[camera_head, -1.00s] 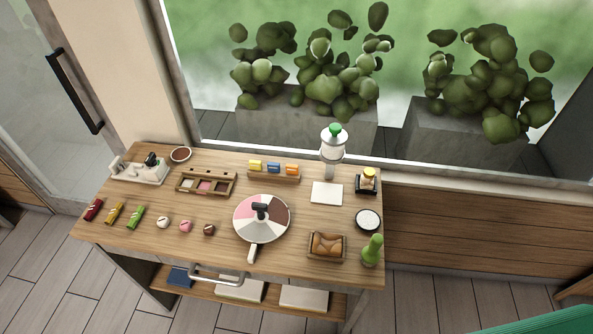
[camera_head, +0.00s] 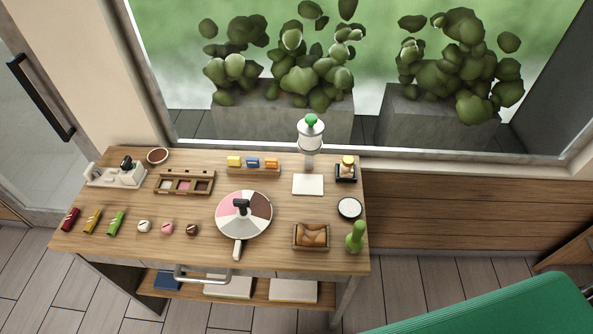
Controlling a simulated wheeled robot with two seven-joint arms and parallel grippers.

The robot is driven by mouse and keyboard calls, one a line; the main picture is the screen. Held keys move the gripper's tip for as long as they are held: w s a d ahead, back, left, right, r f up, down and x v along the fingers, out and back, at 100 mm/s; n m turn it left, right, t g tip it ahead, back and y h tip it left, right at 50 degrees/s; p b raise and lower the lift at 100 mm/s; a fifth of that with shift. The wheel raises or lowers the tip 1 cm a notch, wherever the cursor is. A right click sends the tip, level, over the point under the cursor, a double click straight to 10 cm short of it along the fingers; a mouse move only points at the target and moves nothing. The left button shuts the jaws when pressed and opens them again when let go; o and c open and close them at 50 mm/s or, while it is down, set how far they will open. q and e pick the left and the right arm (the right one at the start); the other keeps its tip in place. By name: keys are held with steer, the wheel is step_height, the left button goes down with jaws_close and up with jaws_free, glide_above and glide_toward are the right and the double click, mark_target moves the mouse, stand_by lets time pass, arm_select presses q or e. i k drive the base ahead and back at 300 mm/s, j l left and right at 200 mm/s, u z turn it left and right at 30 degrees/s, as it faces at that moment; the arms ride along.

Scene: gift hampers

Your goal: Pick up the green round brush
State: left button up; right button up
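A green upright object (camera_head: 356,237) with a wide rounded base and a narrower top stands at the front right corner of the wooden table (camera_head: 300,262). It is the likeliest match for the green round brush, but I cannot make out bristles. Neither of my grippers shows in the view.
A wooden tray with brown contents (camera_head: 311,237) sits just left of the green object, with a round white-topped dish (camera_head: 349,208) behind it. A round sectioned plate (camera_head: 244,214) stands mid-table. A green surface (camera_head: 500,315) fills the lower right. Floor shows between it and the table.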

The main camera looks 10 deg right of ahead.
mark_target(355, 241)
steer(key=z, duration=1)
